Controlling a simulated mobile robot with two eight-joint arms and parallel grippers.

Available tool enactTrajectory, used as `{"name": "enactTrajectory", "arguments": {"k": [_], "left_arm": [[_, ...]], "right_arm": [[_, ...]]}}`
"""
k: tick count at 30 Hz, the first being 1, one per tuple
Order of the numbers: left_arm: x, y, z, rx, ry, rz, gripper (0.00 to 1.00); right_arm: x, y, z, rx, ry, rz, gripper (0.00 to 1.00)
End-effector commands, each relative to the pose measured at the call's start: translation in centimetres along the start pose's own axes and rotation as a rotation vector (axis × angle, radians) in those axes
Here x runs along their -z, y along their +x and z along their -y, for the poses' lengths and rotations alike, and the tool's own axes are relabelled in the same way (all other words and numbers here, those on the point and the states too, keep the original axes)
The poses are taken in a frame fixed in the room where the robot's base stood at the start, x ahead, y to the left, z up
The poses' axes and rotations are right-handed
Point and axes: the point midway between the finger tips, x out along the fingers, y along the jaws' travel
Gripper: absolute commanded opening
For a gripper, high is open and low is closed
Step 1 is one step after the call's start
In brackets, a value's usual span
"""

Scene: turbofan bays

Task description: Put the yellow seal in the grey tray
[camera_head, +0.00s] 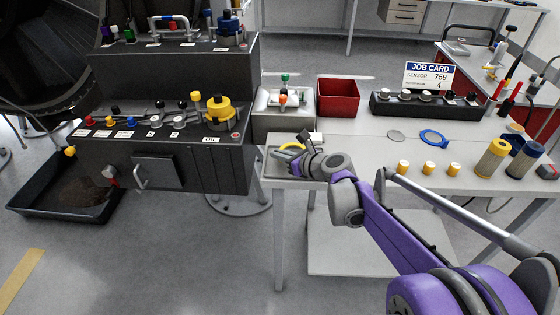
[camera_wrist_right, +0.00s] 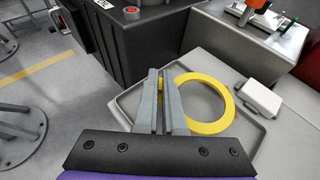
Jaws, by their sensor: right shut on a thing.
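The yellow seal (camera_wrist_right: 229,112) is a flat ring, seen in the right wrist view over the floor of the grey tray (camera_wrist_right: 204,101). My right gripper (camera_wrist_right: 162,75) is shut at the left side of the ring, with the band at its fingers. I cannot tell whether the ring touches the tray floor. In the head view the seal (camera_head: 291,146) shows as a yellow arc beside my right gripper (camera_head: 297,160), above the grey tray (camera_head: 271,169) at the bench's left end. My left gripper is not in view.
A small white block (camera_wrist_right: 262,98) is at the tray's right side. A red bin (camera_head: 338,97) and a grey box with coloured knobs (camera_head: 283,112) stand behind. A dark control console (camera_head: 170,150) borders the left. Several yellow-topped cylinders (camera_head: 428,168) stand along the bench front.

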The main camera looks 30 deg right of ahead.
Motion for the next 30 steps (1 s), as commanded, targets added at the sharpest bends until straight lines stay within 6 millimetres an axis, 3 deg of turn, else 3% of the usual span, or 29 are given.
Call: {"name": "enactTrajectory", "arguments": {"k": [4, 16, 18, 22, 30], "left_arm": [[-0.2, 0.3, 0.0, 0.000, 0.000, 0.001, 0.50], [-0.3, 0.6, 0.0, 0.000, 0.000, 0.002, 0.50], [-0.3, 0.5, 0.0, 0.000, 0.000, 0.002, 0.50], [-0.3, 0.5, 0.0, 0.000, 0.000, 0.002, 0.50], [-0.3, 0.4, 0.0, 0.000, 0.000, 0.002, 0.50]], "right_arm": [[1.8, 0.8, 0.0, 0.000, 0.000, 0.000, 0.00], [2.3, 0.9, 0.0, 0.000, 0.000, 0.000, 0.00], [2.3, 0.9, 0.0, 0.000, 0.000, 0.000, 0.15], [2.2, 0.9, 0.0, 0.000, 0.000, 0.000, 0.36], [2.2, 0.9, 0.0, 0.000, 0.000, 0.000, 0.36]]}}
